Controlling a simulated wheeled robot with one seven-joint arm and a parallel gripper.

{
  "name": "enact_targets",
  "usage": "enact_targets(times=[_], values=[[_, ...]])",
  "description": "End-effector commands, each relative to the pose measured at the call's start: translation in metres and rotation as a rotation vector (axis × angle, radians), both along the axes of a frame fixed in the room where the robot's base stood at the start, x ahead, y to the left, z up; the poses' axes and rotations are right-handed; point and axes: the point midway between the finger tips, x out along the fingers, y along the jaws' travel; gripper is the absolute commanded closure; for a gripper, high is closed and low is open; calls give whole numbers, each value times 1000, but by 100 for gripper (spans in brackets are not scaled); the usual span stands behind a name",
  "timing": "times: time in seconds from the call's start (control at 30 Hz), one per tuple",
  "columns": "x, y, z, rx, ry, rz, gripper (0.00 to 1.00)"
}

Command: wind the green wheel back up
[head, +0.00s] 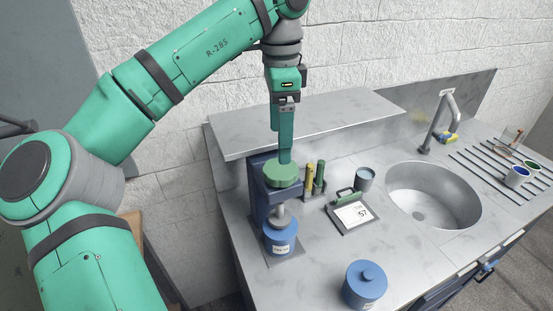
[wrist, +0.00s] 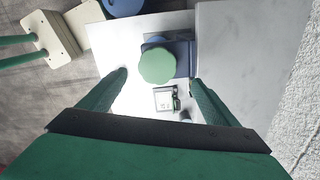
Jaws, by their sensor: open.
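The green wheel (head: 281,173) is a scalloped disc on top of a dark blue stand (head: 259,201) at the left end of the counter. It also shows in the wrist view (wrist: 157,65), ahead of the fingertips. A grey spindle part (head: 279,214) hangs below it, over a blue labelled bottle (head: 280,238) on a base plate. Whether the spindle touches the bottle I cannot tell. My gripper (head: 285,152) points down just above the wheel. In the wrist view, its fingers (wrist: 158,80) are spread wide, one on each side of the wheel, with nothing held.
A blue lidded jar (head: 365,285) is at the front. A raised shelf (head: 300,120) runs behind; a sink (head: 432,195) is at right.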

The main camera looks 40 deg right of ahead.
Motion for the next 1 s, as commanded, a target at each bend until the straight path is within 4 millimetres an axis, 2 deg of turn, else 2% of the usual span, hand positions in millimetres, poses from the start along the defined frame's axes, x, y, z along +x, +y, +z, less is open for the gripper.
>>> enact_targets(times=[0.2, 0.4, 0.6, 0.87, 0.9, 1.0], values=[[-1, -2, -40, 3, -1, -5, 16], [0, 0, -67, 2, -1, -1, 16], [0, 1, -78, 1, 0, 1, 16], [0, 0, -80, 1, 0, 1, 16], [0, 0, -80, 1, 0, 0, 21], [0, 0, -79, 1, 0, 0, 45]])
